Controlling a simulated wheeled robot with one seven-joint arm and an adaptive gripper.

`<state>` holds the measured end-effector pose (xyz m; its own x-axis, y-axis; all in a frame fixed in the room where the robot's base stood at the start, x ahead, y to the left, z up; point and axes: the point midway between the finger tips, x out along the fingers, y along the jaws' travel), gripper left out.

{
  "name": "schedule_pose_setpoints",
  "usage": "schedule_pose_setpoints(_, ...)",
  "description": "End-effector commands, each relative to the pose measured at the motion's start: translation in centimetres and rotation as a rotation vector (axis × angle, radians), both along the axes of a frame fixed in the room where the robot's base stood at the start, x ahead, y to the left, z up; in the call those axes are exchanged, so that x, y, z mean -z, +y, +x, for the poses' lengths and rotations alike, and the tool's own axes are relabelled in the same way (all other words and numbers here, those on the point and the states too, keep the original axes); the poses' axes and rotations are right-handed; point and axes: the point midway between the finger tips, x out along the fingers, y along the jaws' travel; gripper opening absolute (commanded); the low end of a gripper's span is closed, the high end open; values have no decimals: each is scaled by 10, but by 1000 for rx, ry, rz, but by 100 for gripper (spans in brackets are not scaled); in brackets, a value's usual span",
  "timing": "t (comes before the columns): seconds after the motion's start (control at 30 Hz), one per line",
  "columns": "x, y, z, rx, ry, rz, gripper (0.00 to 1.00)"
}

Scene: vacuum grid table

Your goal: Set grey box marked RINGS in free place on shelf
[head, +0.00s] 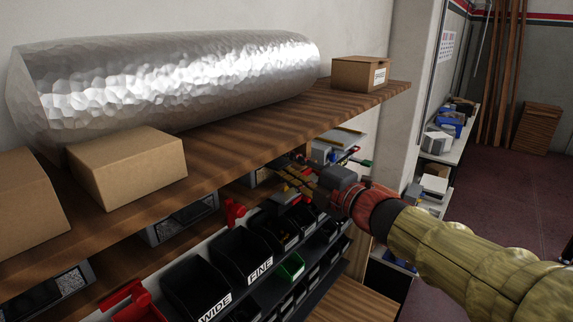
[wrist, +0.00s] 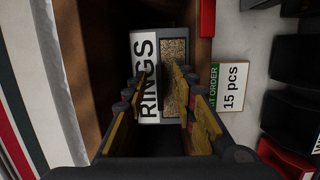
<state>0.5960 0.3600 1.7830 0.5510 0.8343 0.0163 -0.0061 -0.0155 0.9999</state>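The grey box marked RINGS (wrist: 145,55) shows in the wrist view, its white label facing me and a speckled window beside the lettering. It sits in the dark space under a wooden board, with a wooden shelf edge beside it. My gripper (wrist: 162,72) has its two yellowish fingers apart, overlapping the box's front face; whether they touch it cannot be told. In the head view my gripper (head: 292,180) is at the lower shelf level, below the upper wooden shelf (head: 225,150). I cannot make out the RINGS box there.
The upper shelf holds a large silver roll (head: 180,80), a brown carton (head: 125,170), another carton (head: 25,205) and a small labelled carton (head: 360,73). Bare wood lies between the roll and the shelf's front edge. Black bins (head: 195,285) stand below. A 15 pcs card (wrist: 230,88) is beside the shelf edge.

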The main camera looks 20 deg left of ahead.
Motion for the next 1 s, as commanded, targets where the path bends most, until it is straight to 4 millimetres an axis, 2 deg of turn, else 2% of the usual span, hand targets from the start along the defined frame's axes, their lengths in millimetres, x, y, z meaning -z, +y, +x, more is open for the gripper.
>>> schedule_pose_setpoints(0.3,-1,-53,-34,3,-3,1,27)
schedule_pose_setpoints(0.5,1,-80,-52,2,-2,1,27)
schedule_pose_setpoints(0.7,1,-91,-60,0,-2,1,27)
schedule_pose_setpoints(1.0,1,-92,-61,-1,-2,1,27)
